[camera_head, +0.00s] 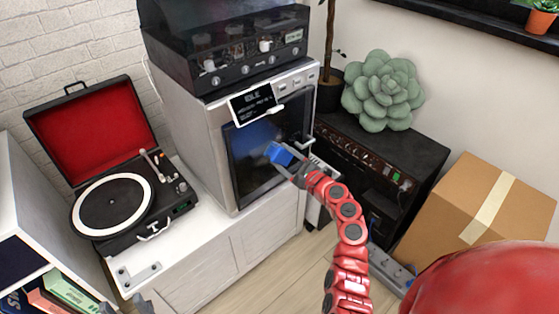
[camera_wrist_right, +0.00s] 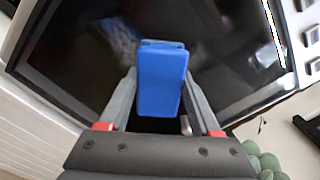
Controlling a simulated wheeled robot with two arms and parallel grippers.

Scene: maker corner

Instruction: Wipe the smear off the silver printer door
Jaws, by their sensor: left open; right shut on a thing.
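The silver printer (camera_head: 212,135) stands on a white cabinet, its dark glass door (camera_head: 248,178) facing right. My right gripper (camera_head: 284,160) is shut on a blue block-like wiper (camera_head: 277,153), held in front of the door. In the right wrist view the blue wiper (camera_wrist_right: 162,80) sits between the fingers against the dark door (camera_wrist_right: 85,40). I cannot tell whether it touches the glass. Pale streaks (camera_wrist_right: 120,38) show on the door, but I cannot tell smear from reflection. My left gripper (camera_head: 124,305) is open and empty at the bottom left, only its fingertips showing.
A dark-lidded machine (camera_head: 225,45) sits on top of the printer, with a small black sign (camera_head: 252,103) hanging below it. An open record player (camera_head: 115,200) stands left. A black amplifier (camera_head: 375,165) with a plant (camera_head: 383,90) and a cardboard box (camera_head: 485,205) stand right.

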